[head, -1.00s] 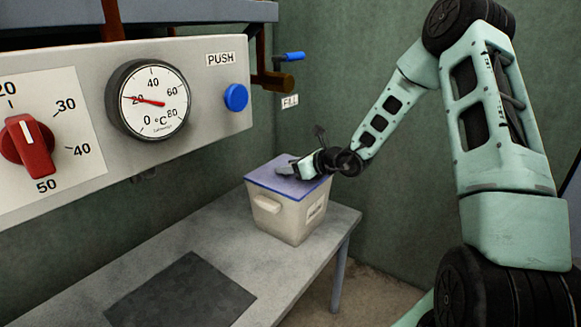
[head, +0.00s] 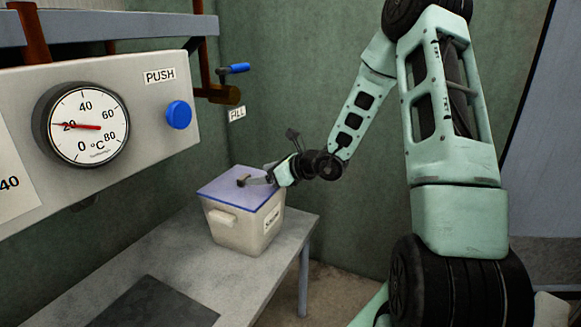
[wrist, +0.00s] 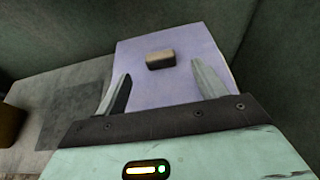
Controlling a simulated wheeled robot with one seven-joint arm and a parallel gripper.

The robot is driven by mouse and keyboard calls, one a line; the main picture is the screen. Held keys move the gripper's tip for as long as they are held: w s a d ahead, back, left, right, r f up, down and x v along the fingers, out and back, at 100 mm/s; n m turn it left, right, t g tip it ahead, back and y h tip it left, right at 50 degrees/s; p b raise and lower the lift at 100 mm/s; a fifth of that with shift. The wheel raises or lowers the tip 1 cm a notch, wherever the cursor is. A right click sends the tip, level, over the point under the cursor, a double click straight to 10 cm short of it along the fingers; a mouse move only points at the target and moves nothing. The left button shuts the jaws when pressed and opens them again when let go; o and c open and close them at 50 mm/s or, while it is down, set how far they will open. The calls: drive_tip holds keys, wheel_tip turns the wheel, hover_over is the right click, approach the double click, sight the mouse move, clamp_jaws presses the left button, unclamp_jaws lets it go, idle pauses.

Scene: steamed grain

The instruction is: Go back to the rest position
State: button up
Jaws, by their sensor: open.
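My gripper (head: 258,180) is at the right side of the lidded box, close above its lid. In the wrist view my gripper (wrist: 163,88) is open, with its two fingers spread and nothing between them. The box (head: 236,227) is pale, with a flat blue-purple lid (head: 222,190), and stands on the grey table. A small dark handle (wrist: 160,60) on the lid shows just beyond the fingertips in the wrist view. My arm reaches down from the right.
A grey panel with a temperature dial (head: 85,125) and a blue button (head: 179,115) is on the left. A blue-handled valve (head: 230,71) is behind the box. The grey table (head: 190,273) has a dark square patch (head: 155,305). Green walls stand close behind the box.

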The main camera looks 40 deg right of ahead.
drive_tip(key=p+v, duration=0.1)
drive_tip(key=v, duration=0.9)
drive_tip(key=s+a+n+g+y, duration=0.3)
drive_tip(key=a+n+g, duration=0.3)
drive_tip(key=a, duration=0.6)
drive_tip(key=s+a+n+g+y, duration=0.2)
drive_tip(key=s+a+n+g, duration=0.1)
drive_tip(key=a+n, duration=0.75)
drive_tip(key=s+a+n+g+h, duration=0.2)
drive_tip(key=s+a+n+h, duration=0.3)
drive_tip(key=s+n, duration=0.5)
drive_tip(key=s+a+n+g+h, duration=0.2)
drive_tip(key=s+a+n+h, duration=0.2)
drive_tip(key=s+a+n, duration=0.65)
drive_tip(key=w+d+r+n+p, duration=0.1)
drive_tip(key=r+p, duration=0.7)
drive_tip(key=r, duration=0.1)
drive_tip(key=w+d+r+n+p, duration=0.1)
drive_tip(key=d+r+p, duration=0.1)
drive_tip(key=r+p, duration=0.7)
drive_tip(key=shift+w+d+n, duration=0.2)
drive_tip(key=shift+d+n, duration=0.1)
drive_tip(key=shift+d, duration=0.05)
